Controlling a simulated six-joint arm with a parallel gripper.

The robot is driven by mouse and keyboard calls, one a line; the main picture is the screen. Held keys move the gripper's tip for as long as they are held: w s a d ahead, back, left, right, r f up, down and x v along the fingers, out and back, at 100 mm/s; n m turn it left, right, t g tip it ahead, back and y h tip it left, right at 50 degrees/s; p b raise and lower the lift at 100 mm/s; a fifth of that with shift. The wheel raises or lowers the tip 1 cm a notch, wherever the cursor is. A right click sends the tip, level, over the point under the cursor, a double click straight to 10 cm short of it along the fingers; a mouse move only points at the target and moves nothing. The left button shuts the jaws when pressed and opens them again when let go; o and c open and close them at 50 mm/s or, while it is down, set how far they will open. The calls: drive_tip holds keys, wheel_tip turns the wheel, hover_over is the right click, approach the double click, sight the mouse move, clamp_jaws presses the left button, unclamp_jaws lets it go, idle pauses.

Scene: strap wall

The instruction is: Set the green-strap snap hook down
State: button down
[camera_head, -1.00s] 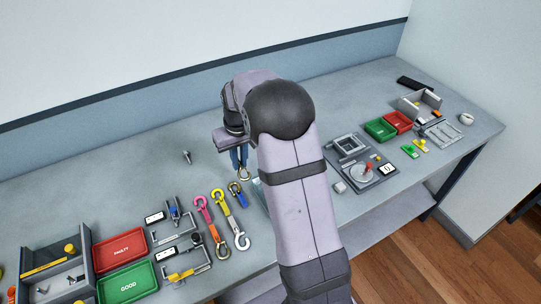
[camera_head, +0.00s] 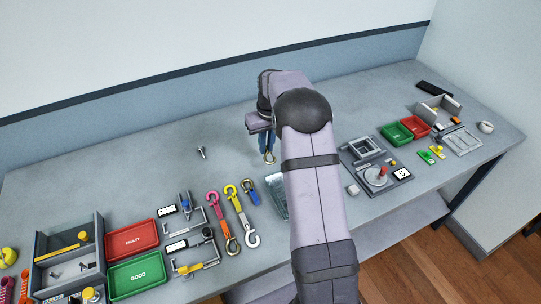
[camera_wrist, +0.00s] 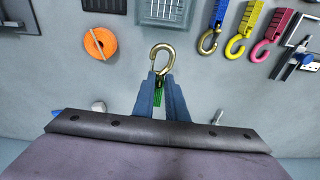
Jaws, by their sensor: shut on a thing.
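My gripper (camera_wrist: 160,92) is shut on the green-strap snap hook. In the wrist view its brass-coloured hook (camera_wrist: 163,54) sticks out past the fingertips. A bit of green strap (camera_wrist: 159,100) shows between the fingers; the rest of the strap is hidden. In the head view the hook (camera_head: 269,158) hangs below my gripper (camera_head: 266,144), over the back part of the bench. It seems clear of the surface, but the gap is hard to judge.
Pink (camera_head: 213,205), yellow (camera_head: 236,208) and blue (camera_head: 250,190) strap hooks lie to the left. A clear tray (camera_head: 277,188) stands in front, partly behind my arm. An orange roll (camera_wrist: 100,44) and a small bolt (camera_head: 202,152) lie nearby.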

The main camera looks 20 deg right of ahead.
sight(267, 153)
drive_tip(key=shift+f+p, duration=0.9)
drive_tip(key=shift+f, duration=2.25)
drive_tip(key=shift+f, duration=0.2)
drive_tip(key=c, duration=1.8)
unclamp_jaws()
drive_tip(key=shift+o, duration=0.2)
wheel_tip(267, 153, up, 12)
drive_tip(key=s+b, duration=0.1)
drive_tip(key=b, duration=0.2)
drive_tip(key=shift+s+r, duration=0.15)
drive_tip(key=shift+s, duration=0.1)
